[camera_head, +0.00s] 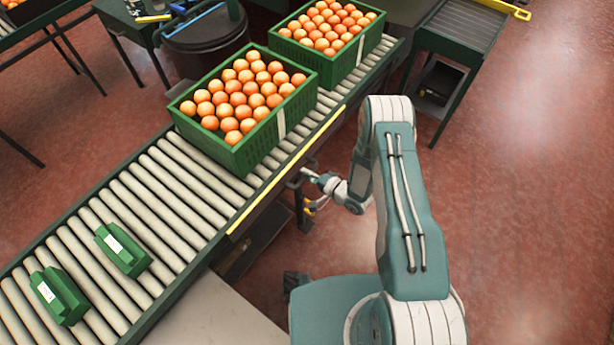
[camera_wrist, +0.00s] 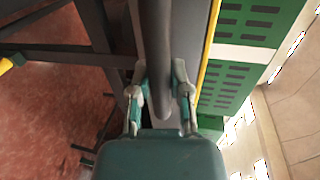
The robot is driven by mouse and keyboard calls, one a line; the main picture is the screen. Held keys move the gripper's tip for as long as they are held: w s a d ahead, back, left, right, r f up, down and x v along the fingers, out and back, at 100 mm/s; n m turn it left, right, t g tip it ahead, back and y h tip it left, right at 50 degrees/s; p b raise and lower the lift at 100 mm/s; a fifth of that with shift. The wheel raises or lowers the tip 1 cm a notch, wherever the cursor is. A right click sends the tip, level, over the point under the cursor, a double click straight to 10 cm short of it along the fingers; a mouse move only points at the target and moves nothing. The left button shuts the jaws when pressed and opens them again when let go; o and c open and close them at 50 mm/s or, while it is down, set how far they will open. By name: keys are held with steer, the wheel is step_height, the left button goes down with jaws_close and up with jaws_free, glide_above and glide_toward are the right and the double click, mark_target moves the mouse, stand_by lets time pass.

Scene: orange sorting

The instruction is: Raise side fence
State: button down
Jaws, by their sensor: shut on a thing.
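The side fence (camera_head: 287,170) runs along the near side of the roller conveyor, with a yellow upper edge at about the height of the rollers. Its yellow edge also shows in the wrist view (camera_wrist: 208,48). My gripper (camera_head: 312,184) is at the outer side of the conveyor, just below and right of this edge. In the wrist view my gripper (camera_wrist: 159,88) has its two fingers on either side of a long dark bar (camera_wrist: 156,40), shut on it. The bar runs alongside the yellow edge. How the bar joins the fence is hidden.
Two green crates of oranges, one nearer (camera_head: 262,152) and one farther (camera_head: 362,58), stand on the rollers (camera_head: 170,195) beside the fence. Two small green boxes (camera_head: 122,250) (camera_head: 58,296) lie at the lower left. Open red floor lies to the right.

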step_height(320, 180, up, 6)
steer(key=shift+w+f, duration=0.1)
steer(key=c, duration=0.6)
jaws_free()
steer(key=shift+o, duration=0.2)
steer(key=shift+d, duration=0.15)
steer(key=v, duration=1.2)
